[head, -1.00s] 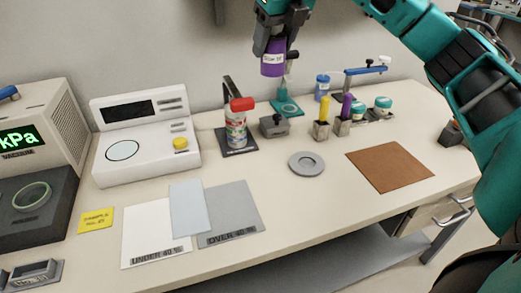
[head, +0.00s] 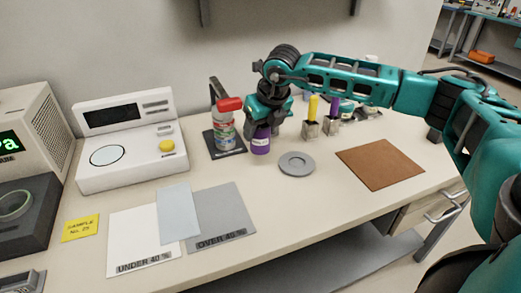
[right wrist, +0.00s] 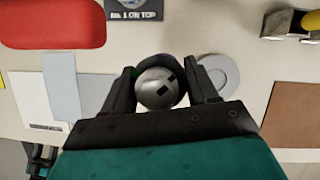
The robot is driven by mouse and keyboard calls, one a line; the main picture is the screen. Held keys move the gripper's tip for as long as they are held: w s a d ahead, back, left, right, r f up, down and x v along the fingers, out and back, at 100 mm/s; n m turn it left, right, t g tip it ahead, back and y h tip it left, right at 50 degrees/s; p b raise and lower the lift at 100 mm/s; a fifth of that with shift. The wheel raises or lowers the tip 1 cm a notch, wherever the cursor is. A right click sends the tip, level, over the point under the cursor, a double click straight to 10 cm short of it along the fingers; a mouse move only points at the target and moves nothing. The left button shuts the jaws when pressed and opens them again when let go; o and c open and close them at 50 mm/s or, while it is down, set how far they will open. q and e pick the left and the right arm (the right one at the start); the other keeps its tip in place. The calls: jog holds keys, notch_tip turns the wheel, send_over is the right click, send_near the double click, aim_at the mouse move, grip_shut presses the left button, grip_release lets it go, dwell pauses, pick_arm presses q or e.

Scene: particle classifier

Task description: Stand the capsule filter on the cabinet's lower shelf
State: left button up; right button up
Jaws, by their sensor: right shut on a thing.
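My right gripper (head: 266,124) points down over the bench and is shut on a purple cylinder (head: 260,142) with a white label. I cannot read the label or tell for certain whether this is the capsule filter. The cylinder is upright, between the red-capped bottle and the grey ring; I cannot tell whether its base touches the bench. In the right wrist view its round metallic top (right wrist: 158,90) sits between my right gripper's fingers (right wrist: 160,95).
A red-capped bottle (head: 225,130) stands close left of the cylinder. Sample holders (head: 311,129) stand behind. Flat sheets (head: 142,236) and a white instrument (head: 130,172) occupy the left.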

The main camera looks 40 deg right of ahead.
aim_at(261, 149)
jog(key=shift+f, duration=3.2)
jog(key=shift+f+b, duration=0.2)
jog(key=shift+b, duration=0.15)
jog(key=o, duration=1.4)
